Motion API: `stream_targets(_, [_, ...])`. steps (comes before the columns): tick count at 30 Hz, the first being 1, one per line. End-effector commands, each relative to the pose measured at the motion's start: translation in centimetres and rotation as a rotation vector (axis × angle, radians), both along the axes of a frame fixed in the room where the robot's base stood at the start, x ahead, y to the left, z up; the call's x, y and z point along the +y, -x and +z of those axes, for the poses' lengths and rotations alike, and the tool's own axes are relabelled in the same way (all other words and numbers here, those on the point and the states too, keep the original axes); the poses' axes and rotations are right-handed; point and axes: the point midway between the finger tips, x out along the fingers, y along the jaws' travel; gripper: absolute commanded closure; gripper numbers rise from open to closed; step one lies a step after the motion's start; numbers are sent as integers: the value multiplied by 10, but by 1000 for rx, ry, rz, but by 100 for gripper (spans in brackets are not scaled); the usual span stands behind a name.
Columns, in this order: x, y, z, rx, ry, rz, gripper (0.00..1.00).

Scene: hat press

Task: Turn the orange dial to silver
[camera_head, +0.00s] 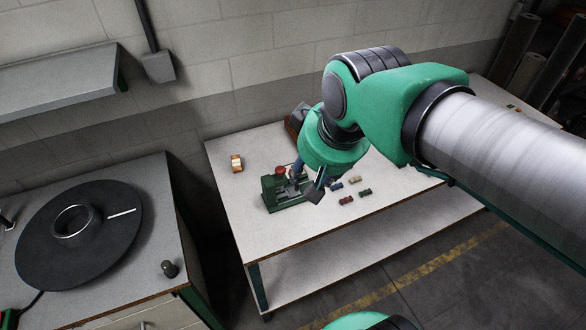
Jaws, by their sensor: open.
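A small green press (288,191) with a red knob (280,170) on top stands on the white table. A small orange and white object (236,163) lies on the table to the left of the press. I cannot tell whether it is the orange dial; no dial face or silver mark can be made out. My gripper (309,181) points down at the right side of the press, close to it. It is open, with nothing seen between its fingers. My arm hides part of the press's right side and the table behind it.
Several small coloured pieces (346,200) lie just right of my gripper. A brown object (292,130) is partly hidden behind my arm. A separate bench (150,250) with a round black plate (95,250) stands at left. The table's front left is clear.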

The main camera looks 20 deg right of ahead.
Motion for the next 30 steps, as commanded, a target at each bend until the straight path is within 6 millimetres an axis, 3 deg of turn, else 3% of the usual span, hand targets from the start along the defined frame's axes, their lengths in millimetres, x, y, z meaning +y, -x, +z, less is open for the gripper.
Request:
stream_targets(9, [-15, -79, -7, 84, 27, 26, 60])
stream_targets(17, [-31, -145, -28, 150, 45, 52, 60])
stream_targets(30, [-63, -252, -96, 263, 66, 98, 60])
